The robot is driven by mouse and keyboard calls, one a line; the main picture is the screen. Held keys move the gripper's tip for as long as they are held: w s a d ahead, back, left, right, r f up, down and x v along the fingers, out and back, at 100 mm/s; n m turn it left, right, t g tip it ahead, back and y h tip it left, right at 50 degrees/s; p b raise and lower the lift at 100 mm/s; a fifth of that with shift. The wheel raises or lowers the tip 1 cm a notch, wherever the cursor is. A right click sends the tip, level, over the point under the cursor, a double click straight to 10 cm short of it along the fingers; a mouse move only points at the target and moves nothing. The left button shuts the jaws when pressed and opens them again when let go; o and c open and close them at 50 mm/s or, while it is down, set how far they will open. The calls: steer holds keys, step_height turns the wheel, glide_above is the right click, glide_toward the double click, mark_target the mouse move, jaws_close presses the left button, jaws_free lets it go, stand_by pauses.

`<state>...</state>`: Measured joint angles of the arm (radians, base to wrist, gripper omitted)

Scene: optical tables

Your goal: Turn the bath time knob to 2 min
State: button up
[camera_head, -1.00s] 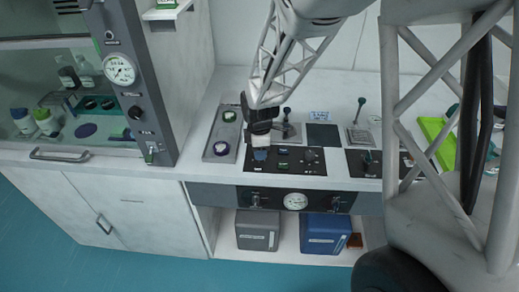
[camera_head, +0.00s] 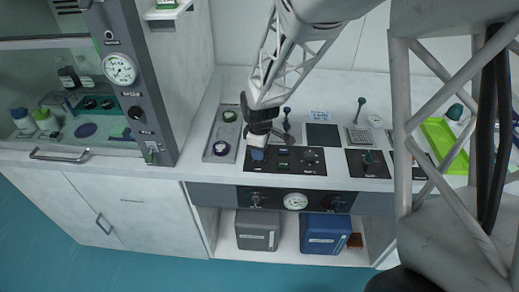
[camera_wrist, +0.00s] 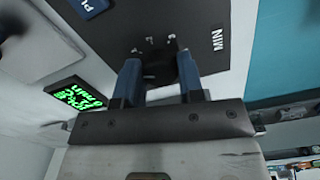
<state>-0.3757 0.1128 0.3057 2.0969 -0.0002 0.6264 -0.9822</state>
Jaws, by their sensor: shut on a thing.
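My gripper (camera_wrist: 160,80) has its two blue fingers shut on a dark round knob (camera_wrist: 161,66) in the wrist view. The knob stands on a dark panel (camera_wrist: 208,22) with small white marks around its far side, too small to read surely, and the word MIN to the right. The knob's pointer is hidden or too dark to tell. In the head view my gripper (camera_head: 257,153) is down at the left end of the black control panel (camera_head: 285,169) on the bench, and it hides the held knob.
Another knob (camera_head: 309,155) sits on the panel's right part. A tray with round containers (camera_head: 221,148) lies to the left, beside a fume hood (camera_head: 120,70). Upright levers (camera_head: 287,112) stand behind the panel. A green-lit display (camera_wrist: 76,96) shows in the wrist view.

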steer(key=m, duration=0.6)
steer(key=shift+m, duration=0.3)
steer(key=m, duration=0.6)
steer(key=shift+m, duration=0.3)
steer(key=shift+r, duration=0.1)
steer(key=o, duration=0.9)
steer(key=shift+r, duration=3.85)
steer(key=shift+r, duration=0.1)
